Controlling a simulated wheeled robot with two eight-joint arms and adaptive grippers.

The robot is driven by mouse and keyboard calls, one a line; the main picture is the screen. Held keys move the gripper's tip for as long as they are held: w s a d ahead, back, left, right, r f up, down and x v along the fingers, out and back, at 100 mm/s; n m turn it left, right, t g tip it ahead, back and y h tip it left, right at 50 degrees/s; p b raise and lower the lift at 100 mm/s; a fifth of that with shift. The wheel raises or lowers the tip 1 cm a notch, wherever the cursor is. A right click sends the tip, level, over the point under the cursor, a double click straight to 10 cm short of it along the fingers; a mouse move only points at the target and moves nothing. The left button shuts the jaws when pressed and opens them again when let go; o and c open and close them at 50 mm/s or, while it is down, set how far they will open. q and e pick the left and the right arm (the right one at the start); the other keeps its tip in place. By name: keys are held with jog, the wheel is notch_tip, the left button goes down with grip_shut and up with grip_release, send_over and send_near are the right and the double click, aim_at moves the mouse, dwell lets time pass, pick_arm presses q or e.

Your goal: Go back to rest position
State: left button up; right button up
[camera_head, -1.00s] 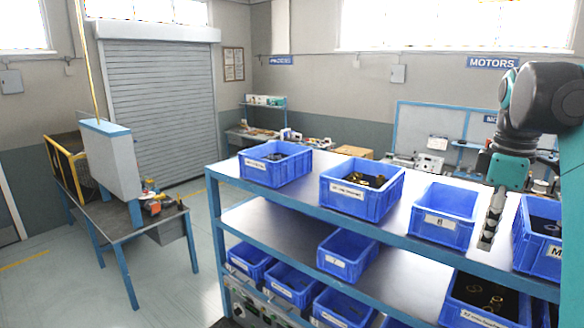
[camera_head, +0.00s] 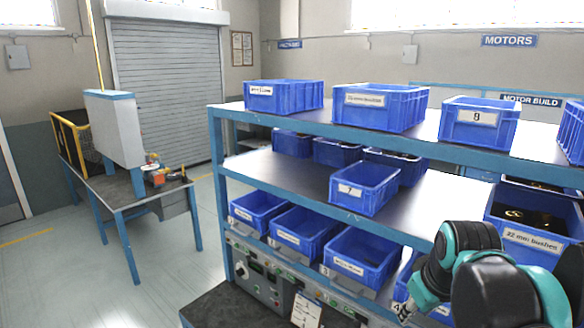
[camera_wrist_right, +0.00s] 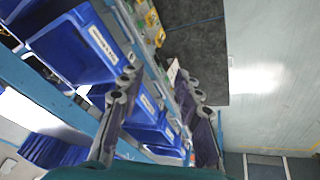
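My right gripper (camera_head: 404,308) is at the lower right of the head view, in front of the blue shelf rack (camera_head: 305,208), with its arm coming in from the lower right. Only a small part of its fingers shows there. In the right wrist view the gripper (camera_wrist_right: 160,85) has its two fingers spread apart with nothing held between them. Blue bins of the lower shelf lie behind the fingers in that view. My left gripper is in neither view.
Blue bins stand on the rack's levels, among them bin 8 (camera_head: 478,122), bin 7 (camera_head: 364,188) and the 22 mm bushes bin (camera_head: 535,220). A workbench (camera_head: 130,190) with a grey panel stands at left. Clear floor (camera_head: 160,265) lies between them.

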jog(key=s+a+f+m+b, duration=0.1)
jog(key=s+a+f+b, duration=0.1)
jog(key=f, duration=0.9)
jog(key=s+a+f+m+t+b, duration=0.1)
jog(key=s+f+b, duration=0.3)
jog(key=f, duration=0.7)
jog(key=s+a+f+m+t+b, duration=0.1)
jog(key=f+b, duration=0.4)
jog(key=f, duration=0.6)
jog(key=shift+s+a+y+b, duration=0.4)
jog(key=shift+s+a, duration=0.5)
jog(key=shift+a, duration=0.3)
